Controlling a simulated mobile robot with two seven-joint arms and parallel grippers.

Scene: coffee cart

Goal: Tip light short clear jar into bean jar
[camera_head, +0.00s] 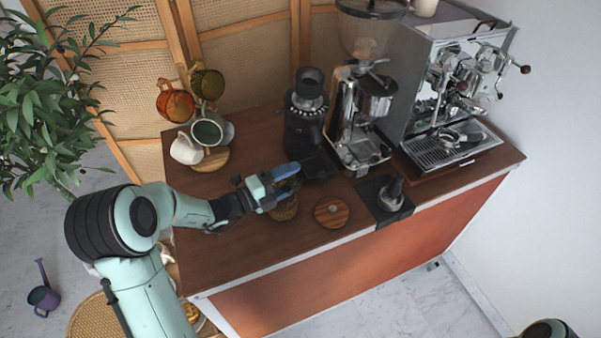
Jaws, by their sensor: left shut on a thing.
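My left gripper (284,176) reaches in from the left over the middle of the cart top. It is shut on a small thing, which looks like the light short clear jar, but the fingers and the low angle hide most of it. Just below the gripper, a round brown-filled jar (286,209) stands on the counter; it looks like the bean jar, and the gripper partly covers it. I cannot tell whether the held thing touches it. A round wooden lid (332,212) with a knob lies to its right. My right gripper is out of view.
A black grinder (306,112), a chrome grinder (360,120) and an espresso machine (450,95) line the back. A tamper (391,190) stands on a black mat. Mugs hang on a rack (212,158) at back left. The front left counter is clear.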

